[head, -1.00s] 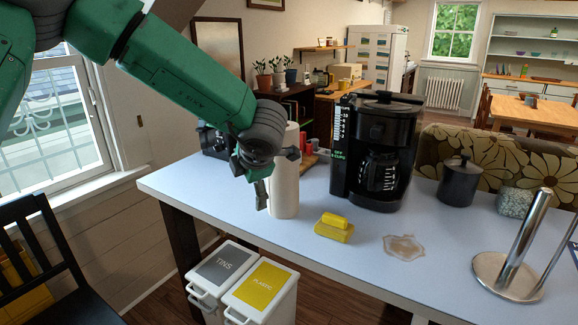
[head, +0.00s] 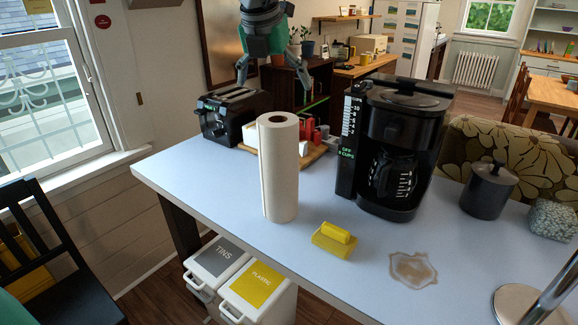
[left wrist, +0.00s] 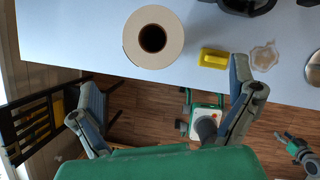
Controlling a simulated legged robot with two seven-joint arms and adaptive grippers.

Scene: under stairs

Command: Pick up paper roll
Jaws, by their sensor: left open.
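The paper roll (head: 278,170) is white and stands upright near the front edge of the blue-topped counter (head: 200,178). My left gripper (head: 273,76) is above the roll in the head view, fingers spread and pointing down, with nothing between them. In the left wrist view, the roll's round top and dark core (left wrist: 153,37) show from above. The open left fingers (left wrist: 165,98) lie below the roll in that picture, not around it. My right gripper (left wrist: 303,152) seems to show small at the lower right edge; its jaws are unclear.
A black coffee maker (head: 397,150) stands right of the roll. A toaster (head: 232,115) and a tray with red items (head: 310,150) are behind it. A yellow sponge (head: 334,240) and a brown spill (head: 412,268) lie in front. Two bins (head: 258,288) are below.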

